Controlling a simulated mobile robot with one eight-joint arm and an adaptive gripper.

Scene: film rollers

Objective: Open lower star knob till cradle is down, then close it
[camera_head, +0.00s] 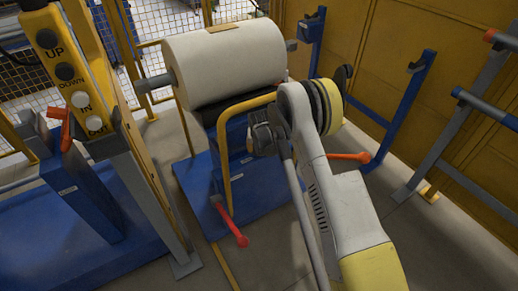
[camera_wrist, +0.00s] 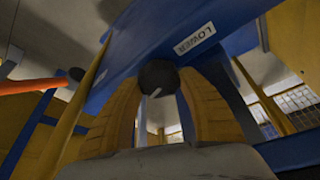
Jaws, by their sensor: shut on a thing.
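In the wrist view, the dark star knob (camera_wrist: 158,74) sits under a blue beam beside a white label reading LOWER (camera_wrist: 194,39). The two yellow fingers of my gripper (camera_wrist: 158,88) are closed on either side of it, and I hold the knob between them. In the head view, my arm reaches to the blue lift cart (camera_head: 253,192), and the knob and fingertips are hidden there. The cradle (camera_head: 232,101) is mostly hidden under a large white film roll (camera_head: 224,62). The roll lies level, with a grey core end sticking out at left.
A yellow push handle (camera_head: 225,160) rises beside my arm. Orange-red levers stick out at the cart's front (camera_head: 232,226) and right (camera_head: 350,156). A yellow post with buttons (camera_head: 75,75) stands at left. Blue stands (camera_head: 398,100) line the yellow wall at right.

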